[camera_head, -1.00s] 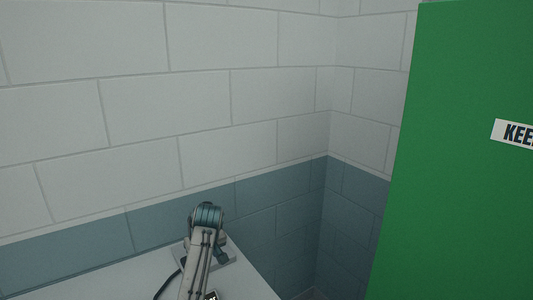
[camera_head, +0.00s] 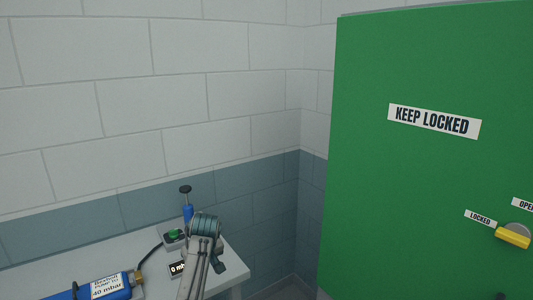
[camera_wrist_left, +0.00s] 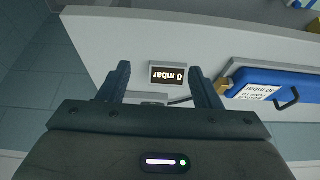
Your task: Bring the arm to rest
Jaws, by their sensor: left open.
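A small display reading "0 mbar" (camera_wrist_left: 168,76) shows between and beyond the fingers, upside down. It also shows in the head view (camera_head: 178,268), just left of my arm. My right gripper is in neither view.
A green door (camera_head: 420,200) marked "KEEP LOCKED" stands right, with a yellow handle (camera_head: 513,238). Block walls close the corner.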

